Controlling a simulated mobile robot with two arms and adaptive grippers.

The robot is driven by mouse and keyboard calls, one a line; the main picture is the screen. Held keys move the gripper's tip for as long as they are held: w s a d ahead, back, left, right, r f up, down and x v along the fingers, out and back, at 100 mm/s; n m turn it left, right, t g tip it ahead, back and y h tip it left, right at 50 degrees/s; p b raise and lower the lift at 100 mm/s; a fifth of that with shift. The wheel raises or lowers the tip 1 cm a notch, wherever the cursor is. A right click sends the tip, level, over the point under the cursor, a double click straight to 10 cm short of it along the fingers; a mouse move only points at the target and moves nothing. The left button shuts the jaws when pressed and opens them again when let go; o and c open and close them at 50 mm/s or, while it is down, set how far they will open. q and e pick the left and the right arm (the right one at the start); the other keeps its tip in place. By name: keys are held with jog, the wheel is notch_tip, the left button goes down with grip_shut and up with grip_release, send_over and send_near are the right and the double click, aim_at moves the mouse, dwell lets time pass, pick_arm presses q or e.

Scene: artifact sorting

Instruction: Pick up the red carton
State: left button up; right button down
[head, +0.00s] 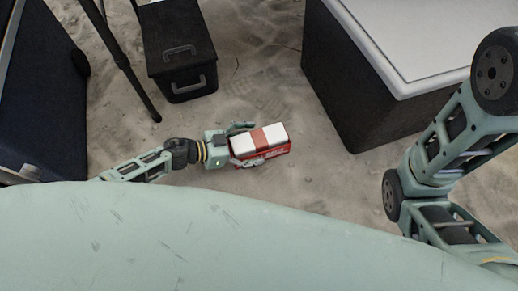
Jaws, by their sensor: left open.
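The red carton (277,152) shows near the middle of the head view, over the sandy ground. It is a small box with a white top, a red band across it and red sides. My left gripper (243,144) is at its left end, with its fingers open on the far and near sides of that end. I cannot tell whether the fingers touch the carton. I cannot tell whether the carton rests on the ground. Of my right arm only links show at the right; its gripper is out of view.
A black case (178,52) with handles stands behind and left of the carton. A large black crate with a white top (425,35) stands at the right. A thin dark leg (124,62) stands on the sand at the left. Sand (262,50) between case and crate is clear.

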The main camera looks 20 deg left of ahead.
pick_arm(q)
jog(key=shift+c, duration=0.2)
jog(key=c, duration=1.1)
jog(key=shift+c, duration=0.9)
jog(key=shift+r, duration=0.1)
